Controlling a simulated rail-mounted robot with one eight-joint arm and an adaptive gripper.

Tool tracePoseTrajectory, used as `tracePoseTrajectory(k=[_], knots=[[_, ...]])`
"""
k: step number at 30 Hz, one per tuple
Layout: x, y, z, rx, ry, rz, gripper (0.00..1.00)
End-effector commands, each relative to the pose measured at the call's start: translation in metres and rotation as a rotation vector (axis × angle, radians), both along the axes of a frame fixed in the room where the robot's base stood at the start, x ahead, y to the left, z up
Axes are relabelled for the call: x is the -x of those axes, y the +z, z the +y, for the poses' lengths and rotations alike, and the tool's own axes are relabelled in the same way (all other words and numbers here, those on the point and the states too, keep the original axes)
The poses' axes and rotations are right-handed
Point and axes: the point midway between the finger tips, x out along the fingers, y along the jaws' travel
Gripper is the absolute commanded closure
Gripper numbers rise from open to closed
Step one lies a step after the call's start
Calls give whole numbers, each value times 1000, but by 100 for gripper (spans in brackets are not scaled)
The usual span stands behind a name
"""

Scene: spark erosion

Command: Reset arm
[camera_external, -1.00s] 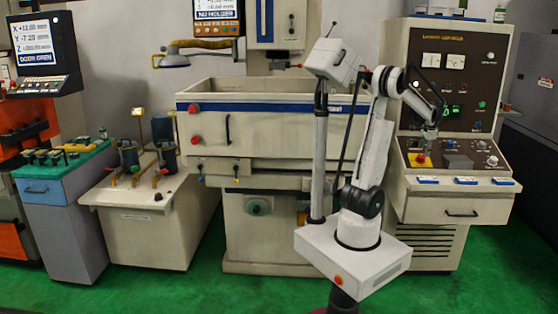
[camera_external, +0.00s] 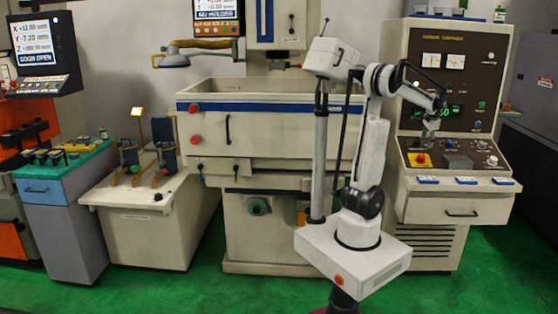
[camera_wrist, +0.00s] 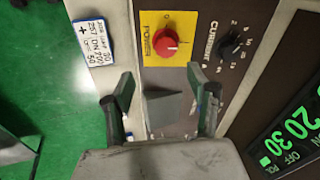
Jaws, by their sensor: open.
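My gripper (camera_external: 430,128) hangs above the sloping control panel of the beige console (camera_external: 452,208) at right. In the wrist view my gripper (camera_wrist: 163,92) is open, its two dark fingers spread apart with nothing held. A grey wedge-shaped block (camera_wrist: 167,110) on the panel shows between and beyond the fingers. The red knob (camera_wrist: 165,42) on its yellow plate and the black current dial (camera_wrist: 230,43) lie past the fingertips.
A green-lit display (camera_wrist: 292,128) is at right in the wrist view. The large beige machine tank (camera_external: 270,130) stands left of my arm. A low cabinet with blue-grey fixtures (camera_external: 150,225) is farther left. Green floor (camera_external: 190,290) is clear in front.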

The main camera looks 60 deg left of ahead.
Motion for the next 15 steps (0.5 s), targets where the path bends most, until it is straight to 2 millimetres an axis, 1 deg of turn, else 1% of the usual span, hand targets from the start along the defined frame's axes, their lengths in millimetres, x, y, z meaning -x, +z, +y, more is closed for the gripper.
tracePoseTrajectory(k=[1,7,11,15], knots=[[12,3,-6,11,11,-15,46],[64,9,-31,77,79,-95,46],[98,8,-46,125,127,-148,46],[134,3,-61,181,177,-201,46]])
